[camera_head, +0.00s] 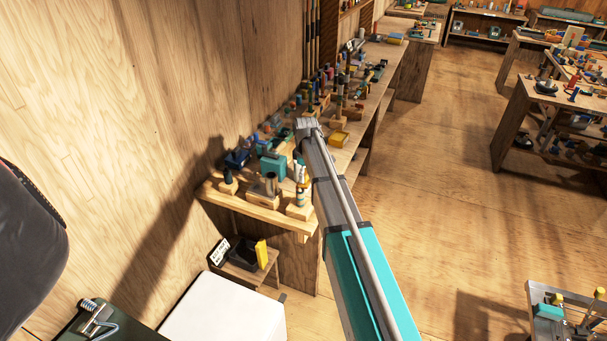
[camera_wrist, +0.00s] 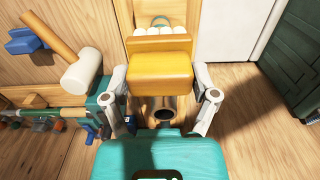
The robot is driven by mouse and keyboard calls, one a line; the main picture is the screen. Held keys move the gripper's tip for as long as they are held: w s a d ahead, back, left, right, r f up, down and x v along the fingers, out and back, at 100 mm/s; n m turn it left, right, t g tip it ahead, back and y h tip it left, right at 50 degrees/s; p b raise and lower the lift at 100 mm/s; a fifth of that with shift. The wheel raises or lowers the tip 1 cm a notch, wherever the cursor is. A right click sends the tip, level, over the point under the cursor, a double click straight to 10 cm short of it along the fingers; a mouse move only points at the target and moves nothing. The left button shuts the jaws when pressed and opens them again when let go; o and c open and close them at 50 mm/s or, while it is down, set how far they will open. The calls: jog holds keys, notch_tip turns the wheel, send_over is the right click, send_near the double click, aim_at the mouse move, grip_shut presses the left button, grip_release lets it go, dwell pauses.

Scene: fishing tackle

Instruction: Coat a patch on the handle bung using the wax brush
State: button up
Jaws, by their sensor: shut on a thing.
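In the wrist view, the white fingers of my gripper (camera_wrist: 161,88) are closed against the two sides of a yellow block (camera_wrist: 160,72). In the head view, my gripper is not clearly distinguishable among the crowded items. A tan cylinder on a wooden block (camera_head: 271,184) stands near the shelf's front.
A white-headed mallet (camera_wrist: 80,75) is at the left in the wrist view. In the head view, a striped upright piece (camera_head: 302,194) stands at the wooden shelf's (camera_head: 245,209) end. A low stool (camera_head: 266,272) and a white box (camera_head: 225,312) are below. The central floor is open.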

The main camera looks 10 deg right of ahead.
jog(key=shift+r, duration=0.1)
notch_tip(320, 180, up, 6)
jog(key=p, duration=0.6)
dwell(0.6)
jog(key=shift+r+p, duration=1.45)
jog(key=shift+p, duration=0.1)
jog(key=shift+f, duration=0.1)
